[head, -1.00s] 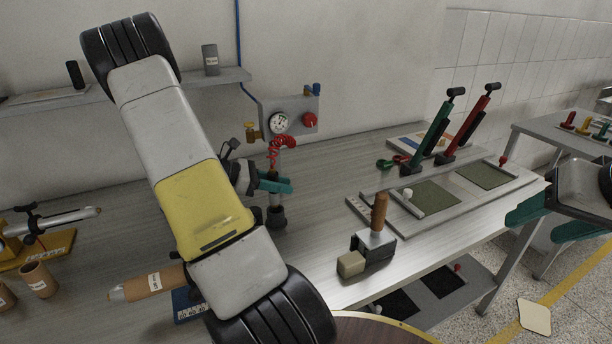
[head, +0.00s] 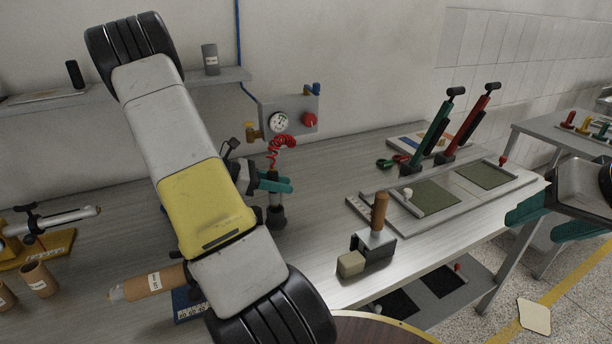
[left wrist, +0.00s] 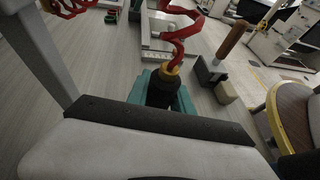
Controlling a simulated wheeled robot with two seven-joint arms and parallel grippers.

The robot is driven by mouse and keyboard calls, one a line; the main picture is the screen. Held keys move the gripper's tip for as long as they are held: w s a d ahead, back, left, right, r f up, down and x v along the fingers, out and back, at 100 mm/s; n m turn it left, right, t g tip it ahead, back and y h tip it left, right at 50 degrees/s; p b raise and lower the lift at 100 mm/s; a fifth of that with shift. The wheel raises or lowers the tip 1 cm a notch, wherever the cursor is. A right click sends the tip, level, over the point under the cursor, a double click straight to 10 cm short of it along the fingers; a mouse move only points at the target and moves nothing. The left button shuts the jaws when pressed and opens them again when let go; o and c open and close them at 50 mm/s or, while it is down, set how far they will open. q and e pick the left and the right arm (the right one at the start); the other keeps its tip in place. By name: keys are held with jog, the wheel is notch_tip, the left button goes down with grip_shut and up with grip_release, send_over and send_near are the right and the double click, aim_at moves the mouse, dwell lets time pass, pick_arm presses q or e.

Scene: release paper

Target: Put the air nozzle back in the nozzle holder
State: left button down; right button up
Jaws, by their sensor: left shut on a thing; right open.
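My left gripper (head: 273,184) has teal fingers shut on the air nozzle, above the bench. In the left wrist view the black air nozzle (left wrist: 162,90), with a brass-coloured collar and red coiled hose (left wrist: 181,40), stands between the fingers (left wrist: 163,98). In the head view the hose (head: 281,146) rises from the nozzle toward the wall panel. The dark nozzle holder (head: 276,216) stands upright on the bench directly under the gripper. The fingers partly hide the nozzle, and I cannot tell whether its lower end is inside the holder. My right gripper (head: 546,218) is open and empty at the right edge.
A wall panel with a gauge (head: 279,122) is behind. A wooden-handled tool (head: 378,222) and a framed board (head: 440,197) with green and red levers are to the right. A cardboard tube (head: 152,283) lies near my left arm. Bare bench (head: 320,190) lies between.

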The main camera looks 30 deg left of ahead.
aim_at(282, 208)
pick_arm(q)
jog(key=shift+f, duration=3)
jog(key=c, duration=1)
grip_release()
jog(key=shift+c, duration=0.2)
jog(key=shift+a, duration=0.1)
jog(key=v, duration=0.7)
jog(key=shift+s+a, duration=0.2)
jog(key=shift+a, duration=0.05)
jog(key=shift+r, duration=0.1)
